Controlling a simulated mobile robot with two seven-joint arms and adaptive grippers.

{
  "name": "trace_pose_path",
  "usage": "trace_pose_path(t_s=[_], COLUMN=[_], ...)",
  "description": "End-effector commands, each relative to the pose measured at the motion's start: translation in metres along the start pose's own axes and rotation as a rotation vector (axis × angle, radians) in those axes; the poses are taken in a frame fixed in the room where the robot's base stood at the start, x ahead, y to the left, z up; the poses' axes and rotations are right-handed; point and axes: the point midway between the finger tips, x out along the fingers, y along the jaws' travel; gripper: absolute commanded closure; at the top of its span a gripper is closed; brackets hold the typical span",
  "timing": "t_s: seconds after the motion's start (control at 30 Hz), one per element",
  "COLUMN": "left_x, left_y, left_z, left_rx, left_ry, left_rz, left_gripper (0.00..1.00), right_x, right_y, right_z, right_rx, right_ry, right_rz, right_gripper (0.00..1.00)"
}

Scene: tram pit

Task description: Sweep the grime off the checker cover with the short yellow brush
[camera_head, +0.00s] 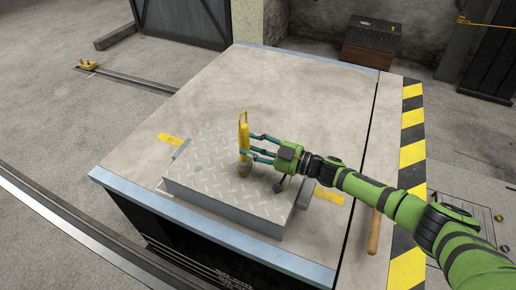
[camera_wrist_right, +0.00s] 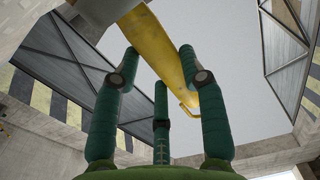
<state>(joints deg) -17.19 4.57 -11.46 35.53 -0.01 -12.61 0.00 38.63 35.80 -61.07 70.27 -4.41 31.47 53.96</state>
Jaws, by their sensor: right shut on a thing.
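The checker cover (camera_head: 215,185) is a grey metal block with a raised diamond pattern, lying near the front edge of the bench. Faint darker smudges show on its top. My right gripper (camera_head: 247,146) is shut on the short yellow brush (camera_head: 243,130), which it holds upright over the cover. The brush's lower end (camera_head: 244,168) is at or just above the plate; I cannot tell if it touches. In the right wrist view the fingers close around the yellow handle (camera_wrist_right: 158,45). My left gripper is not in view.
The pale bench top (camera_head: 310,85) is clear behind the cover. A wooden handle (camera_head: 374,232) lies to the right, by a yellow-black striped strip (camera_head: 412,135). A small dark knob (camera_head: 279,187) is at the cover's right side. A brown box (camera_head: 371,42) stands behind.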

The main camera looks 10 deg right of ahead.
Motion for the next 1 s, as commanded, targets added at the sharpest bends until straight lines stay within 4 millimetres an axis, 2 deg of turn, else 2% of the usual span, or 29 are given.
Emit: trace_pose_path(t_s=[0.33, 1.0], left_x=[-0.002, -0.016], left_y=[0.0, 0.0], left_z=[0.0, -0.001], left_rx=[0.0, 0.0], left_ry=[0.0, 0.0], left_rz=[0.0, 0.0], left_gripper=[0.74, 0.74], right_x=[-0.002, -0.03], right_y=[0.0, 0.0], right_z=[0.002, -0.002], right_rx=[0.001, 0.0], right_ry=[-0.006, -0.003], right_rz=[0.001, 0.0], right_gripper=[0.92, 0.92])
